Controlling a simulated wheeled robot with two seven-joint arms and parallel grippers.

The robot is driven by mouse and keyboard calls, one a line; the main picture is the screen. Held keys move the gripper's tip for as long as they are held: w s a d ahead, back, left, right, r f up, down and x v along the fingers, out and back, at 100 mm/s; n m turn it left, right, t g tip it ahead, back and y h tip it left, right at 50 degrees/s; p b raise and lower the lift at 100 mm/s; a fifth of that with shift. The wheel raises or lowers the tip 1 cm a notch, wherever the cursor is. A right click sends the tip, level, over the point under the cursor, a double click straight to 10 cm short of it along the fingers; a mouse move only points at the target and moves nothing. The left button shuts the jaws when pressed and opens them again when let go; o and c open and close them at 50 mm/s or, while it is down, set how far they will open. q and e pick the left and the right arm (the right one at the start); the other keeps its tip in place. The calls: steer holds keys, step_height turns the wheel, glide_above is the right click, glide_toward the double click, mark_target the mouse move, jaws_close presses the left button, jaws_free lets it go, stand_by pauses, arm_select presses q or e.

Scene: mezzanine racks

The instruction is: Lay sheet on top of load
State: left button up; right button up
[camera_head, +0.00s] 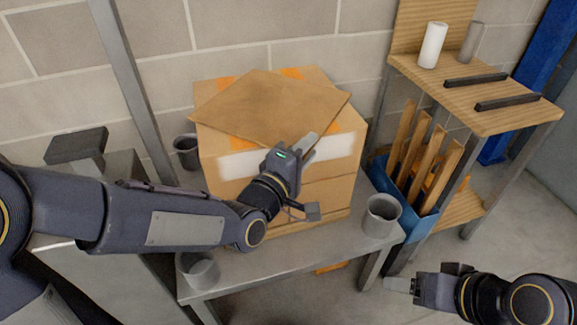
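The brown sheet (262,106) lies flat, turned at an angle, on top of the load (217,146), a stack of cardboard boxes with orange tape and a white label. The sheet's corners do not line up with the box edges, and its right corner reaches near the right edge of the load. My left gripper (312,178) is in front of the load, below the sheet's front corner. Its fingers are spread apart with nothing seen between them. My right gripper (400,285) is low at the right, away from the load; its finger gap does not show clearly.
The load stands on a grey table (290,258) with grey cups (382,216) (198,270) at its front corners and a dark cup (187,152) behind. A wooden rack (490,112) at the right holds a white cylinder (432,45) and dark bars. A blue bin (405,210) holds wooden slats.

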arm_select(q)
steer(key=v, duration=1)
steer(key=shift+s+p, duration=0.2)
steer(key=shift+p, duration=0.2)
steer(key=s+a+f+m+g+y, duration=0.2)
steer(key=a+f+m, duration=0.1)
steer(key=a, duration=0.3)
steer(key=s+a+f+m+g+y, duration=0.2)
steer(key=a+g+y, duration=0.1)
steer(key=a, duration=0.4)
steer(key=s+a+f+m+g, duration=0.3)
steer(key=s+a+m+g, duration=0.1)
steer(key=s, duration=0.6)
steer(key=shift+s+a+m+g+y, duration=0.3)
steer(key=shift+s+a+m+y, duration=0.1)
steer(key=shift+m, duration=0.1)
